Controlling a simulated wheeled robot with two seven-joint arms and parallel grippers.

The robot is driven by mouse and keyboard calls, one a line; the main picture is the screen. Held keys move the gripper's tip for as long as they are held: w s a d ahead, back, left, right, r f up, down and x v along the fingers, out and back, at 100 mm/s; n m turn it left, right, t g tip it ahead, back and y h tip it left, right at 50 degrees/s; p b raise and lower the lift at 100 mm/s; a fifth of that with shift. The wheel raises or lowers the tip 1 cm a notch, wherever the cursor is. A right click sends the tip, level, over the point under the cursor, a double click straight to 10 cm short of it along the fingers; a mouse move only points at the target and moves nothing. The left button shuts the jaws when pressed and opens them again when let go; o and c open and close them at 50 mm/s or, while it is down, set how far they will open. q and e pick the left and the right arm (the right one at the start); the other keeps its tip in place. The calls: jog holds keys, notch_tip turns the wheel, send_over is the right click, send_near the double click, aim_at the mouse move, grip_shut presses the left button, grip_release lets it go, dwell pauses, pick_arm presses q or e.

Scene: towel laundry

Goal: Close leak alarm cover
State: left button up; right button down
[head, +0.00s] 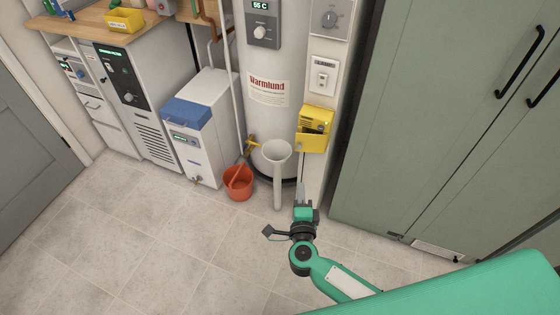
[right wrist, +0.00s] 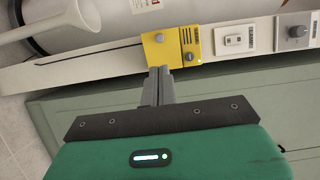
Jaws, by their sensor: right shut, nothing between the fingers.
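The yellow leak alarm box (head: 318,118) is mounted on the white panel to the right of the water heater. Its yellow cover (head: 310,142) appears swung down and open, hanging below the slotted face. My right gripper (head: 300,188) is below the box, shut and empty. In the right wrist view its fingertips (right wrist: 158,72) point toward the cover; whether they touch it is unclear. My left gripper is not in view.
A white funnel pipe (head: 277,165) stands just left of my right gripper, with a red bucket (head: 239,183) further left. A green cabinet (head: 430,120) fills the right side. A light switch (head: 322,78) is above the box. The tiled floor in front is clear.

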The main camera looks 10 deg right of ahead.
send_near(298, 148)
jog(key=x, duration=0.5)
jog(key=shift+d, duration=0.2)
jog(key=shift+x, duration=0.85)
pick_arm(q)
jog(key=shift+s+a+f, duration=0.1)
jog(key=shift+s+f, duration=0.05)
pick_arm(e)
jog(key=shift+f, duration=0.15)
jog(key=shift+w, duration=0.1)
jog(key=shift+w+a+m+h+p, duration=0.3)
jog(key=shift+m+h, duration=0.2)
jog(key=shift+h, duration=0.2)
jog(key=w+m+g+h, duration=0.1)
jog(key=m+h, duration=0.1)
jog(key=shift+w+g+h+b, duration=0.3)
jog(key=shift+w+h+b, duration=0.05)
jog(key=shift+w+h, duration=0.05)
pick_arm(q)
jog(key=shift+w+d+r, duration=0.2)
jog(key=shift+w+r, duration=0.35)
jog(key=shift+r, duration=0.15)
pick_arm(e)
jog(key=shift+w+m+g+h, duration=0.3)
jog(key=shift+m+h, duration=0.1)
jog(key=shift+h, duration=0.2)
